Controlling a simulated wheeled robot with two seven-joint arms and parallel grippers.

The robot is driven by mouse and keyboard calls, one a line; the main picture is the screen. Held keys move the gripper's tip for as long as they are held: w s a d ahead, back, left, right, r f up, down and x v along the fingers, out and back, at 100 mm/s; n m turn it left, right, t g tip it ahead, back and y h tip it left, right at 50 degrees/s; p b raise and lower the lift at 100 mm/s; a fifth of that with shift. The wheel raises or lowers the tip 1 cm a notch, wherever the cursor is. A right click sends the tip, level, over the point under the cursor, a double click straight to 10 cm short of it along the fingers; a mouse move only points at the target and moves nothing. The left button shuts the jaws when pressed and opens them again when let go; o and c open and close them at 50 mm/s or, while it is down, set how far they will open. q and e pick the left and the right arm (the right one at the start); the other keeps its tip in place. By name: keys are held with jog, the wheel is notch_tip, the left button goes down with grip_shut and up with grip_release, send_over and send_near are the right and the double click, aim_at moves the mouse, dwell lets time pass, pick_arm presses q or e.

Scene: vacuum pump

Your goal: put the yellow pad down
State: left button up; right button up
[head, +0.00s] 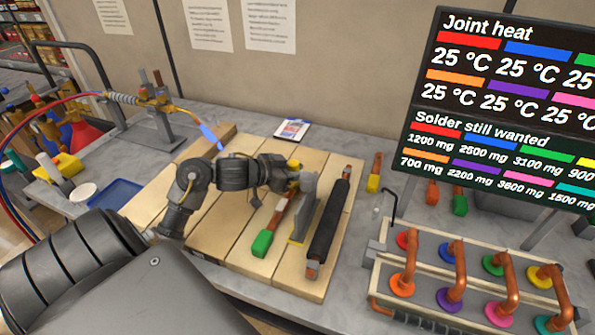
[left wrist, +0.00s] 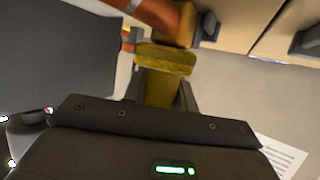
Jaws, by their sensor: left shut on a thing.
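My left gripper (head: 288,180) is above the wooden boards, near their middle. In the left wrist view it is shut on the yellow pad (left wrist: 165,60), which sits between the two fingers. An orange-brown bar (left wrist: 150,12) shows just beyond the pad; I cannot tell whether they touch. In the head view only a small part of the yellow pad (head: 293,164) shows at the gripper, and the rest is hidden. My right gripper is not in view.
On the boards (head: 230,218) near the gripper lie a green-ended copper piece (head: 264,242) and a black-sleeved bar (head: 328,225). A rack of copper pipes with coloured bases (head: 450,293) stands right. A yellow-ended piece (head: 373,182) lies behind it. A blue tray (head: 116,193) is left.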

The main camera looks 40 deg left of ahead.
pick_arm(q)
jog(key=shift+f, duration=0.15)
jog(key=o, duration=1)
jog(key=shift+r, duration=0.2)
jog(key=v, duration=1.2)
